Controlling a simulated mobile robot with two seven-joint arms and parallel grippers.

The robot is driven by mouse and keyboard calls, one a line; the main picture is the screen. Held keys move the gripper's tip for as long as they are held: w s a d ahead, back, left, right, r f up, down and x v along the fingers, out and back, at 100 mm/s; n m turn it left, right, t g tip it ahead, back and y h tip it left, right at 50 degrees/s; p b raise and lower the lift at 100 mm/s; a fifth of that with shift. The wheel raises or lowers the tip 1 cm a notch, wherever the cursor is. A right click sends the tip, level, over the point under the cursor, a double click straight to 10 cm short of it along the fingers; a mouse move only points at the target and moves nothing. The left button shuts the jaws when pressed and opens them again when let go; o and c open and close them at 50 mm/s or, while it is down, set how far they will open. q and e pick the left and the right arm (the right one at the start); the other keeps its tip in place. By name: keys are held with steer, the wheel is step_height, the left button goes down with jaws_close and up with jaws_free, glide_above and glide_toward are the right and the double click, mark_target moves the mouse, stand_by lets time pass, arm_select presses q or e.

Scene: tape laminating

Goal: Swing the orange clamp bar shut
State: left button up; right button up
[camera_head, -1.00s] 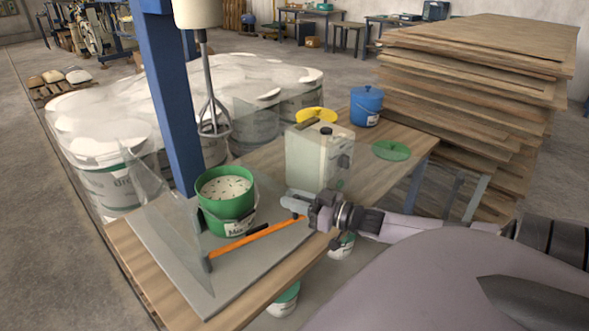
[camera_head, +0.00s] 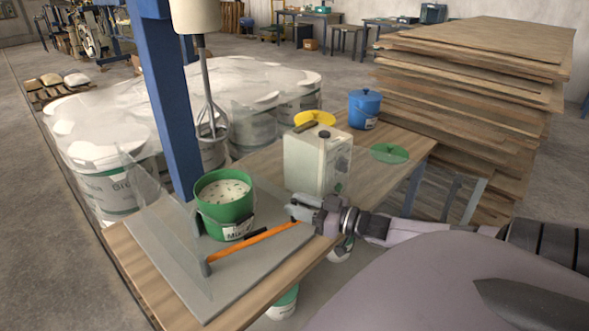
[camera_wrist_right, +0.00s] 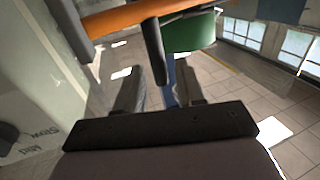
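The orange clamp bar (camera_head: 250,244) runs in front of the green bucket (camera_head: 224,204), low over the grey base plate (camera_head: 208,294). Its left end meets a small grey post. Its right end is by my right gripper (camera_head: 297,206). In the right wrist view the orange bar (camera_wrist_right: 120,19) crosses the top, with a dark handle (camera_wrist_right: 153,50) hanging from it. My right gripper (camera_wrist_right: 158,82) has its fingers apart, one on each side of the handle's lower end; I cannot tell if they touch it. My left gripper is not in view.
A mixer paddle (camera_head: 211,118) hangs from a blue column (camera_head: 165,100) above and behind the bucket. A pale canister (camera_head: 310,162) stands close behind my right gripper. A yellow lid (camera_head: 315,117), a blue pail (camera_head: 365,108) and a green lid (camera_head: 390,153) are farther back.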

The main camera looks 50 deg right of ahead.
steer(key=shift+p+v, duration=0.4)
steer(key=shift+v, duration=2.25)
